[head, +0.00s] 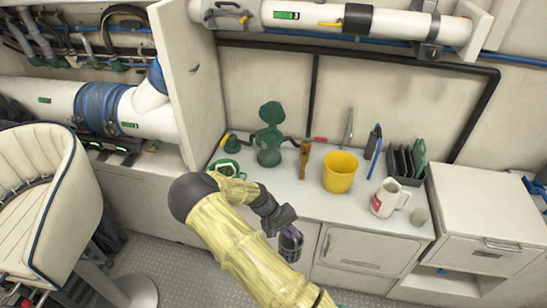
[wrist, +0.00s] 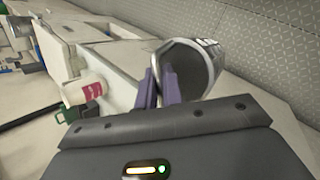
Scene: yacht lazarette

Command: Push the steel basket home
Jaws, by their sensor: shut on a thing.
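The steel basket (wrist: 208,62) shows in the wrist view as a grey, rounded, open-mouthed shape with a bright rim, just beyond my fingers. My gripper (wrist: 160,76) has purple fingers, shut on the near edge of the basket. In the head view my gripper (head: 284,226) is in front of the counter's front face, below the worktop edge. A small dark, rounded part of the basket (head: 291,244) shows beside it. My arm and gripper hide the rest, so I cannot tell how the basket meets the cabinet front.
A cream seat (head: 40,190) stands at left. Patterned floor (head: 175,265) lies open before the cabinets.

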